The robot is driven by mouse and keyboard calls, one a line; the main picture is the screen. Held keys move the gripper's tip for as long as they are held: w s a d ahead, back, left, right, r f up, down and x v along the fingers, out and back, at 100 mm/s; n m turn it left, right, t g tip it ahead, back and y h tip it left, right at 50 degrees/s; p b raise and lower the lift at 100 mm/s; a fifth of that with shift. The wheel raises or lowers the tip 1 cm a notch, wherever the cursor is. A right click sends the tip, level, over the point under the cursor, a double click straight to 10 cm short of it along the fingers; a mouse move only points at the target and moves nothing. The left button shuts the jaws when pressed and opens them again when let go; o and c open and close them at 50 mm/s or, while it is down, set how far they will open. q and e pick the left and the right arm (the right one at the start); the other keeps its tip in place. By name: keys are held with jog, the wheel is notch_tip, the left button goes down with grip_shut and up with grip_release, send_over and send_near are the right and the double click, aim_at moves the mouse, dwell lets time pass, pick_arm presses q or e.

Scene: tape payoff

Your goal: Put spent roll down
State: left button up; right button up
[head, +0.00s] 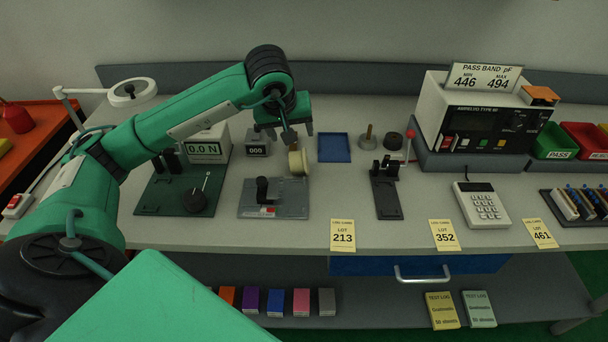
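My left gripper (289,131) hangs pointing down over the middle-left of the bench. A black upright post (262,190) stands on the same plate. My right gripper is not in view.
A blue tray (334,148) lies empty right of the roll. A small counter reading 000 (257,147) and a force gauge (208,150) stand to the left. A black fixture with a red-knobbed lever (387,190) stands to the right. Lot cards line the front edge.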

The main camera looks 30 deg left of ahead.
aim_at(297, 152)
pick_arm(q)
jog(key=x, duration=0.7)
jog(key=shift+p, duration=0.4)
jog(key=shift+w+f, duration=0.15)
jog(key=shift+f, duration=0.3)
jog(key=p+x, duration=0.1)
jog(key=x, duration=0.3)
jog(key=shift+f, duration=0.1)
jog(key=shift+a+f, duration=0.1)
jog(key=shift+f, duration=0.15)
jog(key=shift+c, duration=1)
jog(key=c, duration=1)
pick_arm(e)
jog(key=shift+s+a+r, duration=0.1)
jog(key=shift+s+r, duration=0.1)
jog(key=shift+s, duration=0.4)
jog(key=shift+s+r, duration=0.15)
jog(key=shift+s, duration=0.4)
pick_arm(q)
jog(key=shift+r, duration=0.1)
